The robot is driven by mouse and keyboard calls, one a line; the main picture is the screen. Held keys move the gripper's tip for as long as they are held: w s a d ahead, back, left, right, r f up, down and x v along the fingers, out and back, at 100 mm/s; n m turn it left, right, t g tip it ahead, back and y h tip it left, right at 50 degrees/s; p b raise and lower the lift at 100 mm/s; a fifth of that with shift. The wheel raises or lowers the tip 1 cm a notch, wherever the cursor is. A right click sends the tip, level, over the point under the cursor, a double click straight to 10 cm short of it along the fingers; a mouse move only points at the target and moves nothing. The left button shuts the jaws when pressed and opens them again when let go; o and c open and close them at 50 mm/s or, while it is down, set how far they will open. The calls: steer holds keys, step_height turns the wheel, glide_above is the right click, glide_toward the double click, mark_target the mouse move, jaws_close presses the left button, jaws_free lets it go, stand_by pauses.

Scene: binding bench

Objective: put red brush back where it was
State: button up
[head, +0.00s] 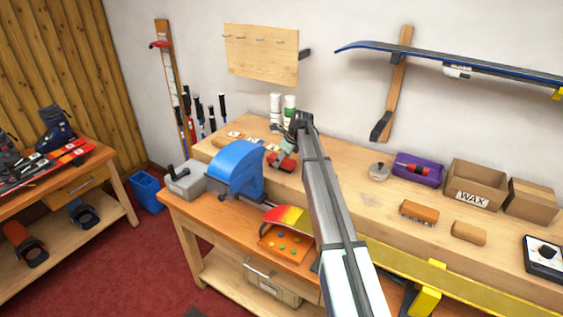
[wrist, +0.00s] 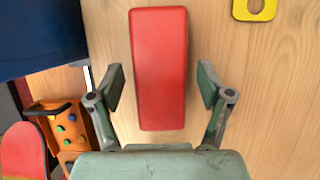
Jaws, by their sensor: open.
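The red brush (wrist: 158,45) shows in the wrist view as a long red block on the pale wood bench top, its long side running up the picture. My gripper (wrist: 160,88) is open, with one finger on each side of the brush's near half and a visible gap on both sides. In the head view the red brush (head: 288,164) lies at the left part of the bench's raised top, and my gripper (head: 281,157) is right over it, partly hiding it. The brush's underside is hidden.
A blue machine (head: 236,168) stands left of the brush, with a grey box (head: 185,182) beside it. White and green bottles (head: 290,103) stand behind. An orange tray (head: 287,243) lies in front. Right of my arm are a purple tray (head: 419,170), an orange brush (head: 419,211) and a WAX box (head: 474,186).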

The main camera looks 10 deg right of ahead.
steer(key=b+v, duration=0.2)
steer(key=v, duration=0.9)
steer(key=shift+b, duration=0.35)
